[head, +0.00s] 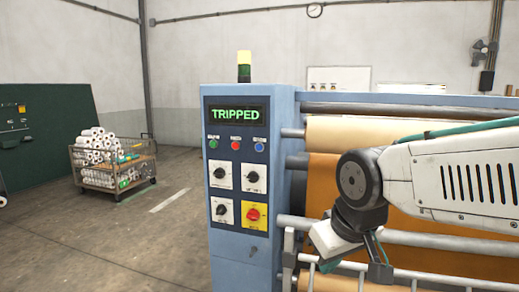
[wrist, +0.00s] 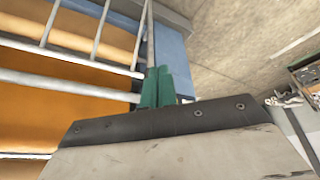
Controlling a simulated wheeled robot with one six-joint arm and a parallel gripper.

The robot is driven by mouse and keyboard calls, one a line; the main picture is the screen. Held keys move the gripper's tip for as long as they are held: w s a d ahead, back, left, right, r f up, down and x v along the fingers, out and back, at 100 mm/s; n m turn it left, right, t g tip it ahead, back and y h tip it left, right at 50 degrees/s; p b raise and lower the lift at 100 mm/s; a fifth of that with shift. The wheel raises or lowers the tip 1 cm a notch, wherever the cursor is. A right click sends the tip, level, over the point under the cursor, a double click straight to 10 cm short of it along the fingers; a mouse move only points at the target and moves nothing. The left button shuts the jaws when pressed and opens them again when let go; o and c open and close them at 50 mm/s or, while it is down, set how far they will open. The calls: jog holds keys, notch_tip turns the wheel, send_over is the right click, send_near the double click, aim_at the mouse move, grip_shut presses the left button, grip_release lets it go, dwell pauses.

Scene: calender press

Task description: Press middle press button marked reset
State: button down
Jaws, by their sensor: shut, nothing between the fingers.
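The press's blue control cabinet (head: 220,250) stands at the centre of the head view. Its panel has a row of three round buttons: green (head: 213,143), a red middle button (head: 236,143) and blue (head: 259,147). Their small labels are too small to read. Above them a display (head: 237,114) reads TRIPPED. My gripper (head: 328,267) hangs low, right of the cabinet and below the buttons, in front of the rails. In the wrist view its green fingers (wrist: 158,85) are together and empty. The buttons do not show in the wrist view.
Rollers and metal rails (head: 440,238) run rightward from the cabinet. A cart of rolls (head: 112,160) stands at left. The floor (head: 150,235) left of the cabinet is clear.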

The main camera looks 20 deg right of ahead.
aim_at(259, 147)
jog(key=w+a+r+n+t+y, duration=0.1)
jog(key=w+t, duration=0.4)
jog(key=w, duration=0.6)
jog(key=w+a+r+n+t, duration=0.2)
jog(key=w+r+t, duration=0.3)
jog(key=w, duration=0.6)
jog(key=w+a+r+n+t+y, duration=0.1)
jog(key=w+t, duration=0.5)
jog(key=w, duration=0.6)
jog(key=shift+a+r+n+t+y, duration=0.35)
jog(key=shift+a+r+n, duration=0.55)
jog(key=shift+r, duration=0.65)
jog(key=shift+d, duration=0.25)
jog(key=shift+w+d, duration=0.85)
jog(key=shift+w, duration=0.3)
jog(key=shift+w+d, duration=0.8)
jog(key=shift+w, duration=0.4)
jog(key=shift+w+d, duration=0.85)
jog(key=shift+w, duration=0.3)
jog(key=shift+w+d, duration=0.25)
jog(key=shift+w, duration=0.1)
